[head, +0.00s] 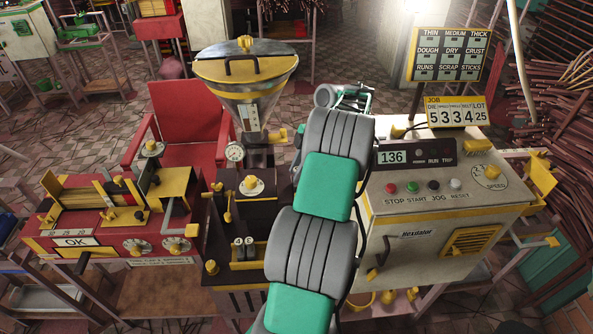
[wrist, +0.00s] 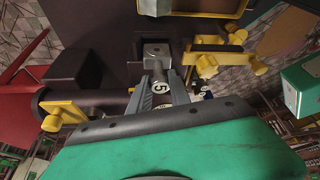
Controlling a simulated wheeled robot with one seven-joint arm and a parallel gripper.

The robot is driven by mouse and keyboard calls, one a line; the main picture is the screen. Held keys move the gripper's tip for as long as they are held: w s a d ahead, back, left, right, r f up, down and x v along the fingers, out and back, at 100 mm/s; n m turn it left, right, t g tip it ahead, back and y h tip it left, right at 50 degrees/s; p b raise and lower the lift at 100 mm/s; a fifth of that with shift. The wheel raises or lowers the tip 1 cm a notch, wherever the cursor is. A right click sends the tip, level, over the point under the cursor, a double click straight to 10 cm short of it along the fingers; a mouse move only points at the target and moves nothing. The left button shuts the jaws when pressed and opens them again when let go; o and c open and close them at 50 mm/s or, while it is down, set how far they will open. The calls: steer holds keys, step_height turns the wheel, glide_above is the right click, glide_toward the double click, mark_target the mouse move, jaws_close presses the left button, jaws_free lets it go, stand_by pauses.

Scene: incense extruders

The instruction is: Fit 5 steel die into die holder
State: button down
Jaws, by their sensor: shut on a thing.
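In the wrist view my gripper (wrist: 159,78) is shut on a small steel die (wrist: 162,88) with a pale round face marked 5. A grey metal block (wrist: 157,52) with a small dark hole lies just beyond the fingertips, against a dark machine body. It may be part of the die holder, but I cannot tell. I also cannot tell whether the die touches it. In the head view my arm hides the gripper and the die.
Yellow clamps (wrist: 205,62) sit close to the right of the fingers, and a yellow knob (wrist: 62,115) on a dark cylinder is at left. The head view shows a hopper (head: 245,85), a control cabinet (head: 440,225), a red gauge bench (head: 110,220) and a job board (head: 456,112) starting with 5.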

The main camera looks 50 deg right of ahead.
steer(key=shift+a+f+b, duration=0.1)
steer(key=shift+f+b, duration=0.35)
steer(key=shift+f, duration=0.1)
stand_by(0.6)
steer(key=c, duration=1.1)
jaws_free()
steer(key=shift+f, duration=0.15)
steer(key=p+v, duration=0.5)
steer(key=v, duration=0.3)
steer(key=shift+w, duration=0.1)
